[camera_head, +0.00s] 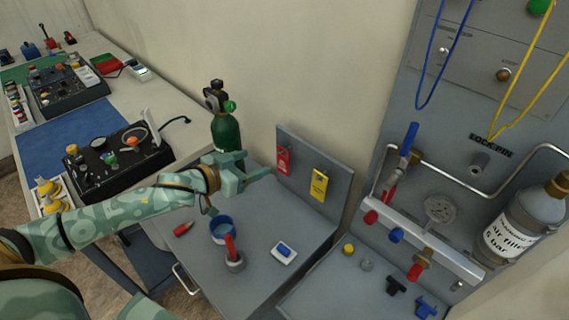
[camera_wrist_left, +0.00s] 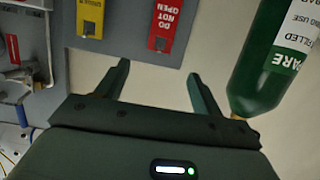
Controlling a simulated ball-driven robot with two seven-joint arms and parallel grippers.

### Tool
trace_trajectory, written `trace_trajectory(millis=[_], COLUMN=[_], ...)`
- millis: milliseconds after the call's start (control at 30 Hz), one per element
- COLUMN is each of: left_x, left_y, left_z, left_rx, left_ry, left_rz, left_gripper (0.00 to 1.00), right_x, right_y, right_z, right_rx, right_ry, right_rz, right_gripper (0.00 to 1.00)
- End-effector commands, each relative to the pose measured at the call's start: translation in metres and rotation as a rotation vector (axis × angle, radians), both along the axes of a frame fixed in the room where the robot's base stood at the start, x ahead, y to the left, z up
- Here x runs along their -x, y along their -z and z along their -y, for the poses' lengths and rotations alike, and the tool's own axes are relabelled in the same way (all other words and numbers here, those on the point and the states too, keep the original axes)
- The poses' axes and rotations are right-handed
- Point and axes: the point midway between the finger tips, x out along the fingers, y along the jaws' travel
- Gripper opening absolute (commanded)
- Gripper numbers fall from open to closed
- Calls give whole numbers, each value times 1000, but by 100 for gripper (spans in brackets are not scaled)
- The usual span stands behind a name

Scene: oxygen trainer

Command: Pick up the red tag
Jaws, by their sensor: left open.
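The red tag (camera_head: 283,157) hangs on the upright grey board (camera_head: 302,152) at the back of the grey cart. It also shows at the top of the left wrist view (camera_wrist_left: 168,22), with white "DO NOT OPEN" lettering; its top is cut off there. A yellow tag (camera_head: 319,184) hangs to its right on the same board. My left gripper (camera_head: 257,164) is open and empty, just left of the red tag in the head view. In the left wrist view its spread fingers (camera_wrist_left: 158,70) point toward the board, with the red tag beyond the gap. My right gripper is not in view.
A green cylinder (camera_head: 226,132) stands close behind my left gripper. On the cart top (camera_head: 200,256) are a blue cup (camera_head: 223,230), a red-handled item (camera_head: 232,252) and a white block with blue top (camera_head: 284,252). A panel with valves (camera_head: 397,235) stands at the right.

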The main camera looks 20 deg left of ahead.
Motion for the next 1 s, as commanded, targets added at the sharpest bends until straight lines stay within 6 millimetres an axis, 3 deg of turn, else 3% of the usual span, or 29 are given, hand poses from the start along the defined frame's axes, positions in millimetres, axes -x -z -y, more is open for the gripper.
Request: trace_trajectory(millis=[133,433,667,967,1000], left_x=[-27,-51,-83,-89,-89], left_y=[9,17,29,30,30], left_z=[9,18,29,32,32], left_rx=[1,-1,-1,-1,-1], left_ry=[0,0,0,1,1], left_rz=[2,0,0,-1,-1], left_gripper=[67,67,67,67,59], right_x=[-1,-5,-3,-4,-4], right_y=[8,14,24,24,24], right_z=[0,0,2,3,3], right_rx=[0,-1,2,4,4], right_ry=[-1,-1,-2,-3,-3], right_rz=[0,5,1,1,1], right_gripper=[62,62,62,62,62])
